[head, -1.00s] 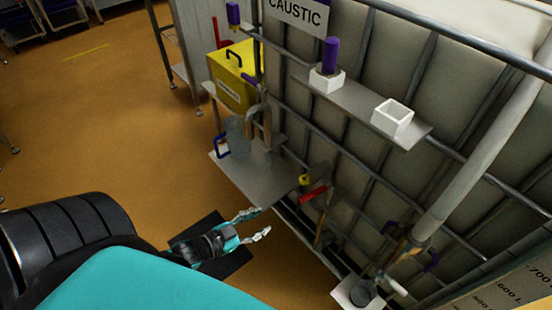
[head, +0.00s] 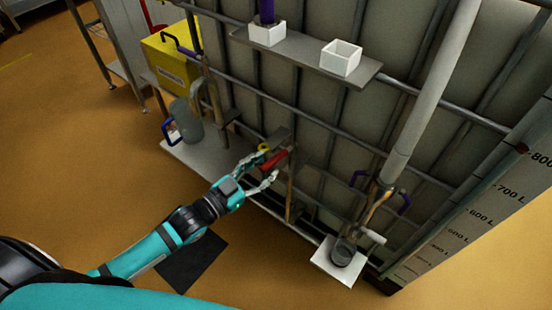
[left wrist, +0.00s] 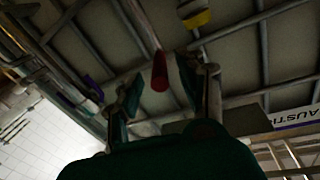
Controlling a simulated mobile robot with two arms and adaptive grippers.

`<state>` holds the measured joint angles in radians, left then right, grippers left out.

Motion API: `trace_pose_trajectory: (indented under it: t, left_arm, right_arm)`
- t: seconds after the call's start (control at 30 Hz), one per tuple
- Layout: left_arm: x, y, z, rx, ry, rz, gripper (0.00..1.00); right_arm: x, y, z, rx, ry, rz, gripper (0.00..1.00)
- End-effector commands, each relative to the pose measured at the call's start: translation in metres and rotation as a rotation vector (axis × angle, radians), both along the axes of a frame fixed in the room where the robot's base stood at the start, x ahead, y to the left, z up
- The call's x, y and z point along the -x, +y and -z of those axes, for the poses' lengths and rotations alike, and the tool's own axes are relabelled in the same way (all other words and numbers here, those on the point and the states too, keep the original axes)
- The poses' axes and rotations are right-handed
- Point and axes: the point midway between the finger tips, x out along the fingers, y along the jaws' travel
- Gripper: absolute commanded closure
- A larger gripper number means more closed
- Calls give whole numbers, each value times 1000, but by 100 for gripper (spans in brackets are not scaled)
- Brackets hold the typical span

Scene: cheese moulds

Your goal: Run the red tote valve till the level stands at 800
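The red valve handle (head: 275,160) is on the lower front of the caged tote (head: 315,115). My left gripper (head: 260,173) is at the handle with its fingers apart. In the left wrist view the red handle (left wrist: 160,74) stands between the two open fingers (left wrist: 168,98); I cannot tell whether they touch it. A level scale (head: 490,215) at the right carries marks up to 800, with a small red mark close to 800. I cannot make out the liquid level. My right gripper is out of view.
A yellow box (head: 172,65) and a grey jug (head: 186,120) stand left of the handle. A large pipe (head: 425,95) runs down to a fitting with purple handles, above a dark cup on a white plate (head: 330,268).

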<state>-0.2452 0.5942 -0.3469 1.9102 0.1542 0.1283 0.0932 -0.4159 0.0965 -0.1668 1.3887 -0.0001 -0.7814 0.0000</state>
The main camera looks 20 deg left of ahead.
Motion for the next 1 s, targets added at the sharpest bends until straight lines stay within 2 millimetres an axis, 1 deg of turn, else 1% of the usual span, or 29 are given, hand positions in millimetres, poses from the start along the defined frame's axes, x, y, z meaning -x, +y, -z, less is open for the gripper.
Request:
trace_pose_trajectory:
  t: [0.03,0.1,0.3,0.43,0.67,0.9,0.97,1.0]
  left_arm:
    - [-10,-5,0,2,-3,0,60]
    - [-20,-11,-1,1,-3,1,60]
    - [-38,-21,0,0,-1,0,60]
    - [-41,-23,1,-1,2,0,60]
    - [-41,-23,1,-1,2,0,60]
    - [-41,-23,0,0,1,0,91]
    - [-41,-23,0,0,1,0,99]
    - [-41,-23,0,0,1,0,100]
  right_arm:
    - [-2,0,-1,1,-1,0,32]
    - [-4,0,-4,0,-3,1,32]
    - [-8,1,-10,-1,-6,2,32]
    - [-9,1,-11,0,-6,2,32]
    - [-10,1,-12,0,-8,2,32]
    - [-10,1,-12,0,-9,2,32]
    - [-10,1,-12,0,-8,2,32]
    - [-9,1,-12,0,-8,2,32]
